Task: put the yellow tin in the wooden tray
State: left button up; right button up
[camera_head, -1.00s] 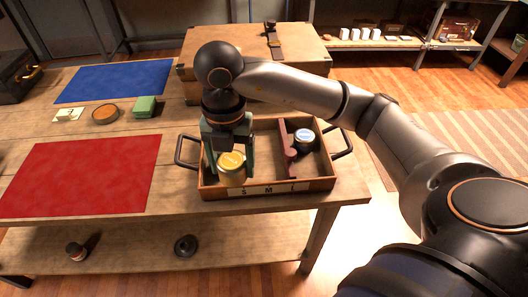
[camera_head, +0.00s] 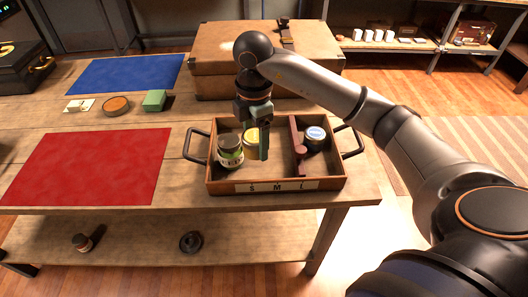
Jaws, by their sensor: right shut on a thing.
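The wooden tray (camera_head: 226,187) sits near the table's front edge, with a dark handle at each side and a lettered strip in front. My right gripper (camera_head: 255,143) points down over its left compartment, shut on the yellow tin (camera_head: 250,139). The tin is partly hidden by a finger and by a green-labelled jar (camera_head: 230,155). I cannot tell whether the tin touches the tray floor. The jar stands at the compartment's left side, close to the tin. My left gripper is not in view.
A reddish divider (camera_head: 295,132) splits the tray. A dark jar with a blue lid (camera_head: 315,134) stands in the right compartment. A large case (camera_head: 215,60) stands behind. A red mat (camera_head: 90,165) and a blue mat (camera_head: 125,73) lie to the left.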

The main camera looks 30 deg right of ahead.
jog(key=w+d+f, duration=0.1)
jog(key=f, duration=0.1)
jog(key=w+d+f, duration=0.2)
jog(key=f, duration=0.1)
jog(key=shift+d+f, duration=0.3)
jog(key=shift+d, duration=0.1)
jog(key=shift+d+f, duration=0.1)
jog(key=shift+f, duration=1.55)
jog(key=shift+f, duration=0.15)
jog(key=o, duration=1.4)
notch_tip(320, 180, up, 12)
jog(key=shift+r, duration=0.2)
